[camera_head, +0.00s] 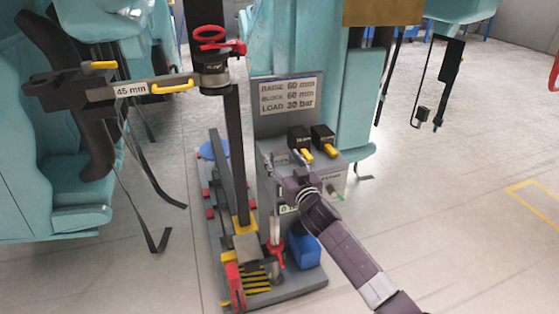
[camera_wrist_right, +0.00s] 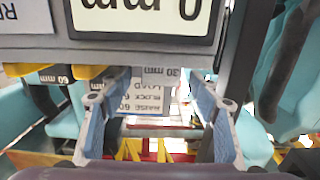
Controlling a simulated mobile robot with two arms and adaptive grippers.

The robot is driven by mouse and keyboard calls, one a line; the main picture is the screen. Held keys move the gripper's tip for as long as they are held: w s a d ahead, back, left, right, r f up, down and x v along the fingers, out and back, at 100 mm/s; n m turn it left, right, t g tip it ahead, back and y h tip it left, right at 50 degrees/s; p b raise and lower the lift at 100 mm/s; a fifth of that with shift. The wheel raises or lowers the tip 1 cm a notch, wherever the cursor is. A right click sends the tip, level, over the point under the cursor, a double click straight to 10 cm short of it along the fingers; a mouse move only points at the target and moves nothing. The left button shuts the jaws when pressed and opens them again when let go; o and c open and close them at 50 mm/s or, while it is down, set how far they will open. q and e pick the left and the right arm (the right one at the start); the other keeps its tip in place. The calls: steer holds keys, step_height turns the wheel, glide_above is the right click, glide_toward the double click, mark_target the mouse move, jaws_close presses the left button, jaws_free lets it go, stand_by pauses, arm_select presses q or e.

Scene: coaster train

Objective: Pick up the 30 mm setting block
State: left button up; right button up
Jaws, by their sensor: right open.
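Two black blocks with yellow handles stand side by side on the grey stand in the head view. The left one (camera_head: 299,136) appears to be the 30 mm setting block; the right one (camera_head: 323,137) appears to be the 60 mm block. In the right wrist view, labels read upside down: 30 mm (camera_wrist_right: 174,72) shows between the fingers, and 60 mm (camera_wrist_right: 55,75) lies left of them. My right gripper (camera_head: 297,176) is open, just in front of and below the left block. Its two fingers (camera_wrist_right: 155,100) are apart with no block gripped. My left gripper is not visible.
A sign (camera_head: 288,93) on the stand reads raise 60 mm, block 60 mm, load 30 bar. A 45 mm labelled bar (camera_head: 130,90) with yellow handles is at left. A dark post (camera_head: 236,150), blue box (camera_head: 303,246) and teal seats (camera_head: 45,180) surround the stand.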

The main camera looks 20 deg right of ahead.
mark_target(281, 158)
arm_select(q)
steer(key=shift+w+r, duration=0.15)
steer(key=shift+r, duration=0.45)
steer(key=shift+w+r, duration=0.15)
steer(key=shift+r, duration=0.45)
arm_select(e)
steer(key=shift+w+a+f, duration=0.1)
steer(key=shift+w+f, duration=0.05)
steer(key=shift+w, duration=1.35)
jaws_close()
